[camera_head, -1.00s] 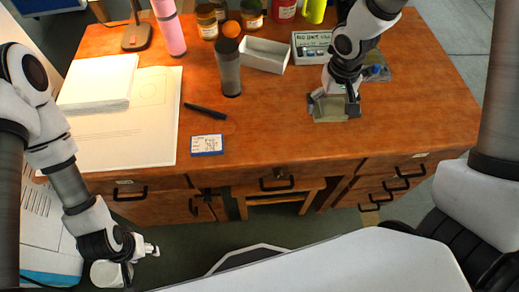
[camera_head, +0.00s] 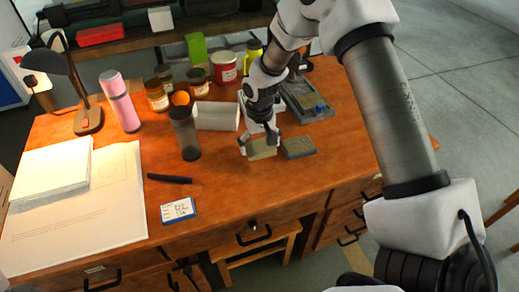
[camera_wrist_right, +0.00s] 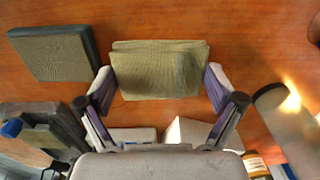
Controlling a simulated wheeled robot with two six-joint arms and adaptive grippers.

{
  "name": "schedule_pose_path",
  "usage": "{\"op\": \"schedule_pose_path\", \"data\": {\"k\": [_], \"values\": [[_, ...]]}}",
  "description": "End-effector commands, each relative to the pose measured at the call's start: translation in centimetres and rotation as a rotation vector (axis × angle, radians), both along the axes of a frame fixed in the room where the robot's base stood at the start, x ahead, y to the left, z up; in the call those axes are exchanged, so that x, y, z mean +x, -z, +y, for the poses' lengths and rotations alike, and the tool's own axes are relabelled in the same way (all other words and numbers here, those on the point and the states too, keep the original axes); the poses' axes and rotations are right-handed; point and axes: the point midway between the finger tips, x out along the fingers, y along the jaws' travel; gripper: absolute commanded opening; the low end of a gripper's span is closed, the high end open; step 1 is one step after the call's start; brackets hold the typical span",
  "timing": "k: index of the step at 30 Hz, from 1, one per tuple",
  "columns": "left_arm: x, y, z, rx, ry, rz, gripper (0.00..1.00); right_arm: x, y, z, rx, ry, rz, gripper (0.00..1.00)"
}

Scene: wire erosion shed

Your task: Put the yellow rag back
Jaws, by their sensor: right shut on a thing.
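The yellow rag (camera_head: 262,149) is a folded, dull olive-yellow cloth near the desk's front right part. My right gripper (camera_head: 259,143) is shut on it; in the right wrist view the rag (camera_wrist_right: 160,70) sits between the two fingers, held at its left and right sides. It is at or close to the desk top; I cannot tell whether it touches. A flat dark-edged block (camera_head: 298,147) with an olive top lies just right of the rag, apart from it; it also shows in the right wrist view (camera_wrist_right: 52,54). My left gripper is out of view.
Behind the gripper are an open white box (camera_head: 216,116), a grey instrument (camera_head: 305,101) and several jars. A dark grey cylinder (camera_head: 185,135) stands to the left. Bare wood lies around the rag.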

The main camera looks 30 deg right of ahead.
Motion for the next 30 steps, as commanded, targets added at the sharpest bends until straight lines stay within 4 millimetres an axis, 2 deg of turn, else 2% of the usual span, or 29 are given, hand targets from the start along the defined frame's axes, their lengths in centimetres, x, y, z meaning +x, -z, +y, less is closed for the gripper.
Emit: {"op": "schedule_pose_path", "data": {"k": [6, 15, 16, 17, 26, 30], "values": [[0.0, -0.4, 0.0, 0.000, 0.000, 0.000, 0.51, -0.1, 3.1, 0.0, -0.001, 0.000, 0.002, 0.60], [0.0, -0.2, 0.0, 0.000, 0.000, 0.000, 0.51, -0.1, 3.5, 0.0, -0.001, 0.000, 0.001, 0.60], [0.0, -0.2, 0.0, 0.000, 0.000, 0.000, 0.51, -0.1, 3.5, 0.0, -0.001, 0.000, 0.001, 0.96], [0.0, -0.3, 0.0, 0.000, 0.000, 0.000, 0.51, -0.1, 3.5, 0.0, -0.001, 0.000, 0.000, 1.00], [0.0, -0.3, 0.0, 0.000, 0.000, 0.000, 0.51, -0.1, 3.4, 0.0, -0.001, 0.000, 0.000, 1.00], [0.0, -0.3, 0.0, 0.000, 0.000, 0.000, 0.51, 0.0, 2.4, 0.0, 0.000, 0.000, -0.002, 1.00]]}}
